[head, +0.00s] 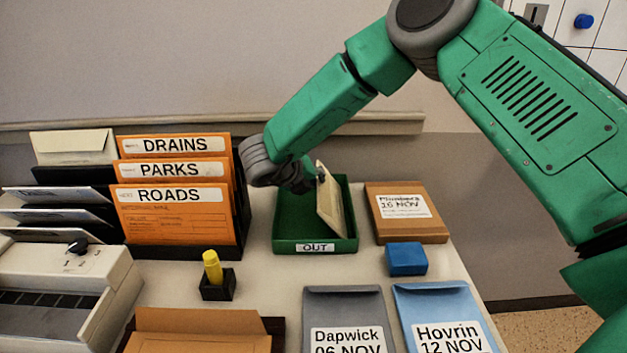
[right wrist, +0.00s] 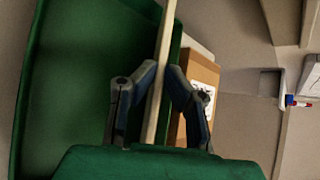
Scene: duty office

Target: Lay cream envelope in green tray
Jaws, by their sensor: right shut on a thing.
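The cream envelope (head: 329,203) stands tilted on edge at the green tray (head: 315,246), which is labelled OUT; its lower part is inside the tray's right half. My right gripper (head: 318,172) is shut on the envelope's upper edge above the tray. In the right wrist view the envelope (right wrist: 160,85) shows edge-on between the two fingers (right wrist: 158,92), with the green tray (right wrist: 75,80) behind. I cannot tell whether the envelope touches the tray floor. My left gripper is not in view.
A brown Plimbers parcel (head: 408,228) and a blue block (head: 406,259) lie right of the tray. Orange folders (head: 172,222) stand in a rack at left.

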